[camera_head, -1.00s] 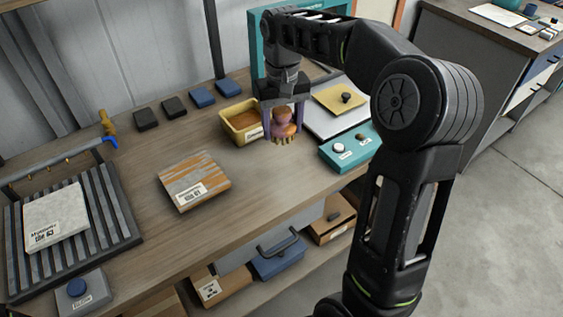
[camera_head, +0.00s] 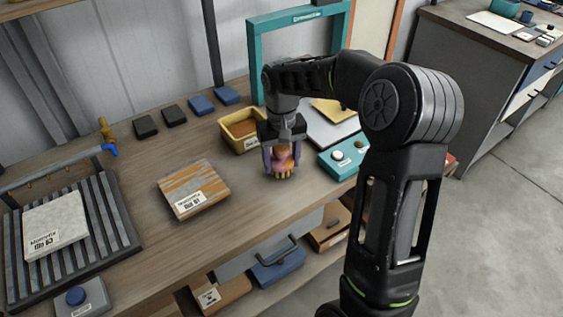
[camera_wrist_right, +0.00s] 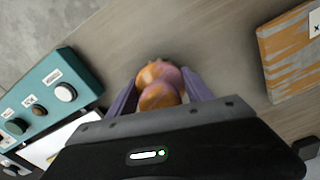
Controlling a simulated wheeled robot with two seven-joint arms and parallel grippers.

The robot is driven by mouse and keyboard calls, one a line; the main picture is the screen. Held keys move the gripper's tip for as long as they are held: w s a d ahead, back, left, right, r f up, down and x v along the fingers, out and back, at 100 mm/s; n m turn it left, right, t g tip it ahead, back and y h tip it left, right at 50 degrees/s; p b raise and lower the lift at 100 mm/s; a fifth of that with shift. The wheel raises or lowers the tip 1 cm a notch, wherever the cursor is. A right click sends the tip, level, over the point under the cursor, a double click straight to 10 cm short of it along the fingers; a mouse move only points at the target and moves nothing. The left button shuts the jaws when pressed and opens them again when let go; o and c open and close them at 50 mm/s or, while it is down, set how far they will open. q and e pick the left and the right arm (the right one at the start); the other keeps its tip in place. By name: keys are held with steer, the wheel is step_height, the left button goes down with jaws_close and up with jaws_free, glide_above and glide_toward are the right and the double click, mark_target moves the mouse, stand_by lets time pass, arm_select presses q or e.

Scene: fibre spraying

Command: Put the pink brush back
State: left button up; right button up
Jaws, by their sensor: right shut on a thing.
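My right gripper (camera_head: 281,169) is shut on the pink brush (camera_head: 283,158), a rounded pink-orange handle with pale bristles pointing down. The brush is upright over the wooden bench, in front of the yellow tray; I cannot tell whether its bristles touch the bench. In the right wrist view the brush (camera_wrist_right: 160,94) sits between the two purple fingers. The yellow tray (camera_head: 226,134) has a brown inside and a label on its front. An orange-streaked tile (camera_head: 194,181) lies on the bench to the left of the brush. My left gripper is not in view.
A teal button box (camera_head: 331,170) stands right of the brush, and a teal frame (camera_head: 268,40) rises behind. A grey tile (camera_head: 50,215) lies on the slatted rack (camera_head: 115,220) at left. Dark and blue blocks (camera_head: 202,106) line the back. Bare bench lies between tile and brush.

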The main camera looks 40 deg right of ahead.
steer(key=shift+f, duration=0.5)
steer(key=shift+f, duration=0.1)
steer(key=o, duration=1.2)
step_height(320, 180, up, 12)
steer(key=shift+r, duration=0.15)
